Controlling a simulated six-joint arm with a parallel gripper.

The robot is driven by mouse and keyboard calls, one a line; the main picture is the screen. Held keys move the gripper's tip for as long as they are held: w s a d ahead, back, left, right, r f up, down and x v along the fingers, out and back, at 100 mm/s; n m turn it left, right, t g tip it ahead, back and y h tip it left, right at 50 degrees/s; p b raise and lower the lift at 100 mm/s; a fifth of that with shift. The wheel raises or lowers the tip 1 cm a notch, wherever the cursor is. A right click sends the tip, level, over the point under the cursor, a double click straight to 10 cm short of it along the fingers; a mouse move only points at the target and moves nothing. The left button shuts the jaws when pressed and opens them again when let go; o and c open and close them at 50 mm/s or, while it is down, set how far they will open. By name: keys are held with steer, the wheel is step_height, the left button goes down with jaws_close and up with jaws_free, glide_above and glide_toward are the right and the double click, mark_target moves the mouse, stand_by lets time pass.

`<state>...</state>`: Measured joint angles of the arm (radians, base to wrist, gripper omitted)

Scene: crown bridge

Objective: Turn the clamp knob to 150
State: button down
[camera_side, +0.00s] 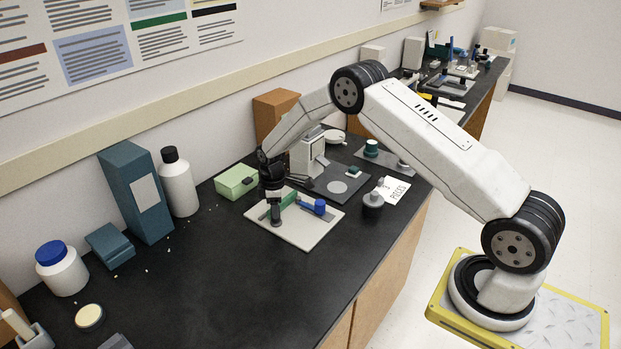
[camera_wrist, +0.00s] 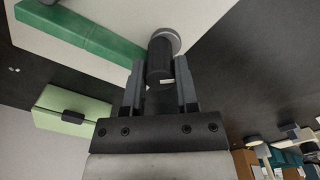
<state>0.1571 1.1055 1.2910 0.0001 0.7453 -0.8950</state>
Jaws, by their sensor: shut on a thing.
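The clamp knob (camera_wrist: 158,62) is a dark ribbed cylinder with a small pale mark. In the wrist view it sits between the two fingers of my gripper (camera_wrist: 160,80), with a grey round part (camera_wrist: 170,38) beyond it. My gripper is shut on the knob. In the side view my gripper (camera_side: 275,205) points down over a pale board (camera_side: 295,234), beside a green bar and a blue cylinder (camera_side: 319,207). The fingers and arm hide much of the knob there. I cannot read any scale or the knob's angle.
A light green box (camera_side: 236,182) stands left of the board. A dark grey plate (camera_side: 345,186) with a pale upright device lies behind it. A grey knobbed weight (camera_side: 373,199) stands to the right.

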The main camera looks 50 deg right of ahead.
steer(key=m, duration=1.2)
stand_by(0.4)
steer(key=shift+c, duration=1.8)
jaws_free()
steer(key=shift+r, duration=0.1)
steer(key=shift+r, duration=3.8)
